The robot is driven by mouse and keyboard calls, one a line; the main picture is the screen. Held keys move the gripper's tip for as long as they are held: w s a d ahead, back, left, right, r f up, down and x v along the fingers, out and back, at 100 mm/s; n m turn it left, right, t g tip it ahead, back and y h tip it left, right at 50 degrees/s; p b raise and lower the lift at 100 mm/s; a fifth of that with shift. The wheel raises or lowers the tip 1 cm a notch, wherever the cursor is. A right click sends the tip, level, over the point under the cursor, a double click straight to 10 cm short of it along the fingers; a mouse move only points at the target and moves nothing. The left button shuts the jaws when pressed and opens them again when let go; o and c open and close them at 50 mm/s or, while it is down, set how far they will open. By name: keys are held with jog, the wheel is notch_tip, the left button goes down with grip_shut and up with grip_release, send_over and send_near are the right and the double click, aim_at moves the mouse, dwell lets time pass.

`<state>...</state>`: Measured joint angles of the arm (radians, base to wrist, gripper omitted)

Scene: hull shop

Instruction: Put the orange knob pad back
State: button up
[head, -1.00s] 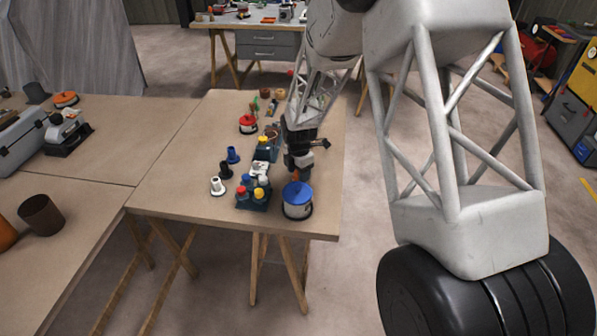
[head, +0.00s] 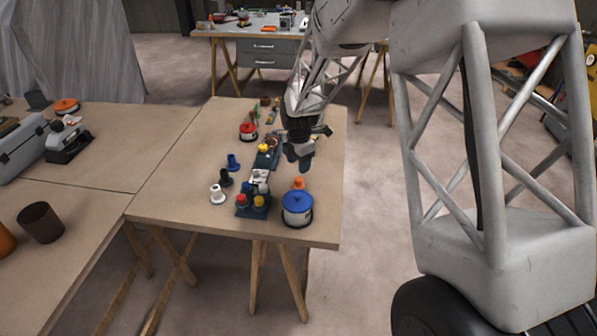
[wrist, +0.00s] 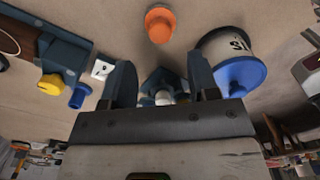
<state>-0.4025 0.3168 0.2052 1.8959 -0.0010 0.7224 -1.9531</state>
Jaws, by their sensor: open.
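The orange knob pad (head: 299,183) stands on the table just behind the blue-lidded pot, which partly hides it. In the wrist view the orange knob pad (wrist: 160,23) stands upright, clear of my fingers. My gripper (head: 300,166) is above the table, over and slightly behind the pad. In the wrist view my gripper (wrist: 162,78) has its fingers apart. A dark teal block (head: 241,211) holds red and yellow knobs.
The blue-lidded pot (head: 298,210) stands near the table's front right corner. Loose blue (head: 233,162), black (head: 226,178) and white (head: 217,195) knobs stand left of the blocks. A red-lidded pot (head: 248,131) is farther back. The table's left part is clear.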

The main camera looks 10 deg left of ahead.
aim_at(299, 179)
jog(key=shift+r, duration=2.3)
jog(key=s+d+r+m+t, duration=0.1)
jog(key=s+d+r+m, duration=1.1)
jog(key=s+d+r, duration=0.5)
jog(key=s+d+r+m, duration=0.1)
jog(key=s+d+m, duration=0.5)
jog(key=s, duration=0.6)
jog(key=s+d+r+m+t, duration=0.1)
jog(key=s+d+m, duration=0.6)
jog(key=s, duration=0.5)
jog(key=shift+d+m+t, duration=0.2)
jog(key=shift+m+t, duration=0.1)
jog(key=shift+m, duration=0.8)
